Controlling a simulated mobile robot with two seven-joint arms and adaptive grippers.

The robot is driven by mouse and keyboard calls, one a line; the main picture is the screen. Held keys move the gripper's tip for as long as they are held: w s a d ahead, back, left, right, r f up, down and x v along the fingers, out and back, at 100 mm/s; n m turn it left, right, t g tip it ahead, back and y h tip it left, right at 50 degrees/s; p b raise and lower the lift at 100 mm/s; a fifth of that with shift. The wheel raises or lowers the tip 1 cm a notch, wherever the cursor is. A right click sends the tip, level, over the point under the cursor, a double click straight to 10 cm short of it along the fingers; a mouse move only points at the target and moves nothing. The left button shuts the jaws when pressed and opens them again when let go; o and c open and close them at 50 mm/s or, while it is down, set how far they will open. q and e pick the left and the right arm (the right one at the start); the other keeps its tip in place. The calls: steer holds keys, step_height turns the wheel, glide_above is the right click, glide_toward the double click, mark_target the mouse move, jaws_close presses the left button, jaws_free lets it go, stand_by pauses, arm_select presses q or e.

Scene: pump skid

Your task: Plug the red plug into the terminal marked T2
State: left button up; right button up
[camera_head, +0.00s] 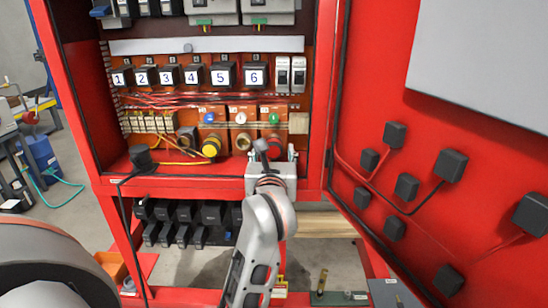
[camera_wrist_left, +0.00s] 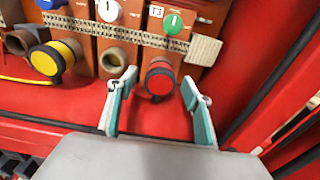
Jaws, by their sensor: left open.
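The red plug (camera_wrist_left: 160,82) sits at the right-hand terminal block, under a green button and a label reading T3; it also shows in the head view (camera_head: 274,148). The middle block has a white button and an empty brown socket (camera_wrist_left: 113,60), also in the head view (camera_head: 243,141); its label is too small to read. A yellow plug (camera_head: 211,147) sits at the block with the blue button. My left gripper (camera_head: 270,156) is open, its two teal-lined fingers (camera_wrist_left: 158,85) to either side of the red plug, with gaps visible. My right gripper is not in view.
Numbered black units (camera_head: 188,76) line the row above. A black plug-like block (camera_head: 140,156) with a cable stands on the red ledge at left. The red door (camera_head: 365,110) at right carries several black boxes and cables. A beige block (camera_wrist_left: 204,50) sits right of T3.

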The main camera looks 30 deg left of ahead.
arm_select(q)
steer(key=shift+x, duration=1.5)
steer(key=c, duration=1.2)
steer(key=shift+o, duration=0.4)
steer(key=shift+s, duration=0.15)
steer(key=shift+c, duration=0.3)
steer(key=shift+v, duration=2.15)
steer(key=shift+f, duration=0.1)
